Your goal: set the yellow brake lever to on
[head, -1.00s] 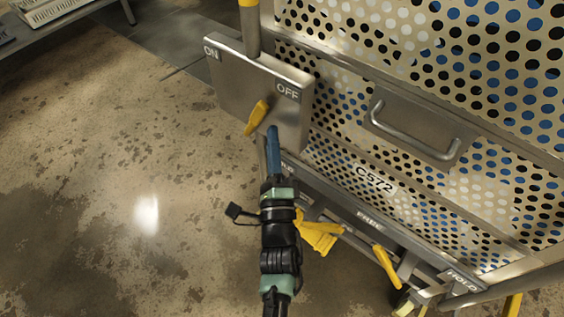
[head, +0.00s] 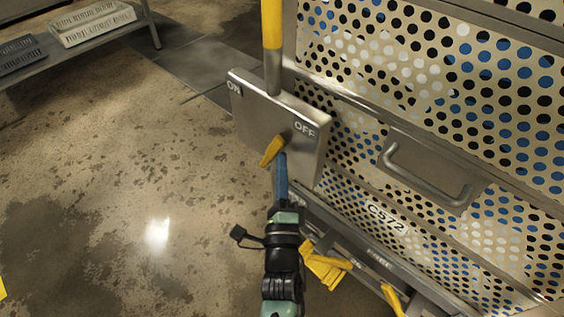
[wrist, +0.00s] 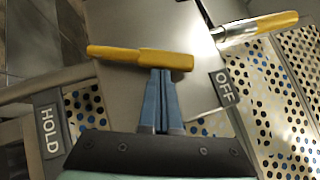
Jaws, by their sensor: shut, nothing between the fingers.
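The yellow brake lever (head: 272,151) is on a steel plate (head: 262,112) marked ON at its left and OFF at its right. In the head view the lever slants down and left from its pivot, below and left of the OFF label (head: 305,129). In the wrist view the lever (wrist: 140,57) lies crosswise just beyond the blue fingertips. My gripper (head: 281,157) is shut and empty, its tips (wrist: 161,72) close to the lever's thicker right part. I cannot tell whether they touch it.
The plate is on a perforated cart with a bar handle (head: 430,180) and a C572 label (head: 388,218). Yellow pedals (head: 327,264) sit low on the cart. An upright post with a yellow grip (head: 271,25) rises behind the plate. Open floor (head: 110,180) lies left.

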